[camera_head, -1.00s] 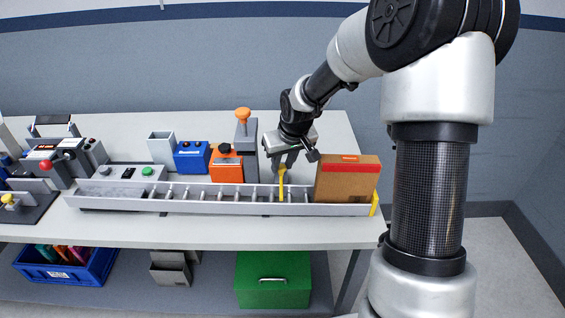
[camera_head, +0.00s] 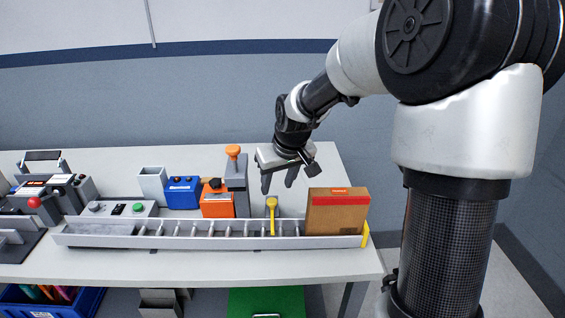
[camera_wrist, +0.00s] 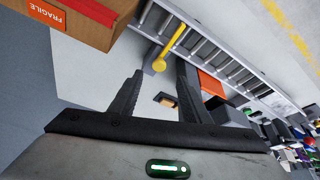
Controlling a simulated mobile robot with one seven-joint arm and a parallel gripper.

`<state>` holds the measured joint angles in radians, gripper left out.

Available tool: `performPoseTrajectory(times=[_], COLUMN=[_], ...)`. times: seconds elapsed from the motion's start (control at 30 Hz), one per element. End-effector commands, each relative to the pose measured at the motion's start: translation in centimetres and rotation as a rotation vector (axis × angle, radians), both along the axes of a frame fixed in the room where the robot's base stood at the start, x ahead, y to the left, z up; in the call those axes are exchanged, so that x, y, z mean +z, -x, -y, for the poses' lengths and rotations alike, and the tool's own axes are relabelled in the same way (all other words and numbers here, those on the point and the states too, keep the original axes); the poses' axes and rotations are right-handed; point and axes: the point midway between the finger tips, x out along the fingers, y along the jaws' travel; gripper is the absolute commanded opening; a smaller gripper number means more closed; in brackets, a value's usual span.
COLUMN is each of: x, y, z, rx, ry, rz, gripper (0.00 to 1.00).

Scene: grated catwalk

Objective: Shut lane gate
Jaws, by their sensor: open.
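The lane gate is a yellow bar with a round knob (camera_head: 272,203), at the roller lane (camera_head: 100,241) just left of a brown box. In the head view the bar runs from its knob down to the lane's near side. In the wrist view the yellow bar (camera_wrist: 172,45) reaches across the rollers, its knob nearest me. My gripper (camera_head: 278,182) is open and empty, above and behind the knob, apart from it. In the wrist view its two fingers (camera_wrist: 159,72) point toward the knob with nothing between them.
The brown box with a red label (camera_head: 337,212) sits at the lane's right end beside a yellow end piece (camera_head: 365,235). A grey post with an orange knob (camera_head: 233,152), an orange box (camera_head: 217,204) and a blue box (camera_head: 183,193) stand behind the lane. The table's back right is clear.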

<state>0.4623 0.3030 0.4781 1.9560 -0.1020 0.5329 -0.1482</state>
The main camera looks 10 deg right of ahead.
Motion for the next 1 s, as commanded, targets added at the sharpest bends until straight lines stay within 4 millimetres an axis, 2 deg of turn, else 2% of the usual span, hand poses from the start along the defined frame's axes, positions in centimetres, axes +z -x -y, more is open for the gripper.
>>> performPoseTrajectory(times=[0.03,0.2,0.4,0.57,1.0], x=[1.5,4.9,7.4,8.1,8.3], y=[0.5,1.9,3.0,3.4,3.9], z=[0.2,0.4,0.6,0.6,0.7], rx=[-0.002,-0.002,0.0,0.001,-0.004], ry=[0.003,0.002,0.001,0.001,0.007], rz=[0.004,0.002,0.0,-0.002,-0.001], gripper=[0.43,0.43,0.43,0.43,0.43])
